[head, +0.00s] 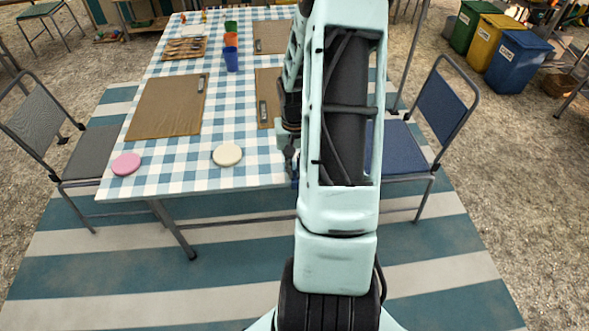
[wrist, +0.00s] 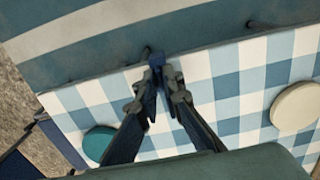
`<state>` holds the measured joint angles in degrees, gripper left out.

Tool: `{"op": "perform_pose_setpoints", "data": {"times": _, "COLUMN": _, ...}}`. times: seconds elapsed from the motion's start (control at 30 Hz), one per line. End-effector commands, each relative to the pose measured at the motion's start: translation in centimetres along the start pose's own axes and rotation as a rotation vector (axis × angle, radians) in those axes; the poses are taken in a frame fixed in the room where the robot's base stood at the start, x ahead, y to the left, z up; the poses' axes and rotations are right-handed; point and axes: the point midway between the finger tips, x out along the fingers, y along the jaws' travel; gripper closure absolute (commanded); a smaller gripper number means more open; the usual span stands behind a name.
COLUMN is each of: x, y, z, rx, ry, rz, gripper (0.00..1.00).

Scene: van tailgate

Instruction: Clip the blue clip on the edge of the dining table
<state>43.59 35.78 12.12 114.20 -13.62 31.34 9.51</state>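The dining table (head: 190,181), with a blue-and-white checked top, stands at the left of the head view. Its near edge also crosses the wrist view (wrist: 235,48). My gripper (wrist: 158,72) is at this edge, its fingertips close together over it and pointing outward. A small dark blue piece, seemingly the blue clip (wrist: 152,106), shows between the fingers. In the head view my arm hides most of the gripper (head: 291,165), which is at the near edge beside the arm. I cannot tell whether the clip grips the edge.
A cream disc (head: 227,155) and a pink disc (head: 126,164) lie near the front edge. A teal disc (wrist: 97,143) shows in the wrist view. Brown placemats (head: 168,106) and cups (head: 231,59) are farther back. A blue chair (head: 405,147) stands right, a grey chair (head: 75,152) left.

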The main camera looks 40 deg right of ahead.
Motion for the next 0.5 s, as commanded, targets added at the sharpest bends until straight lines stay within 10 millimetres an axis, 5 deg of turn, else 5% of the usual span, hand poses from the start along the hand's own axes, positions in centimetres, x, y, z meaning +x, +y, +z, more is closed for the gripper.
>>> {"op": "perform_pose_setpoints", "data": {"times": 0.13, "x": -0.01, "y": 0.0, "z": 0.0, "rx": 0.0, "ry": 0.0, "rz": 0.0, "gripper": 0.75}}
{"op": "perform_pose_setpoints", "data": {"times": 0.5, "x": -0.59, "y": 0.02, "z": -0.09, "rx": 0.0, "ry": 0.003, "rz": 0.001, "gripper": 0.75}}
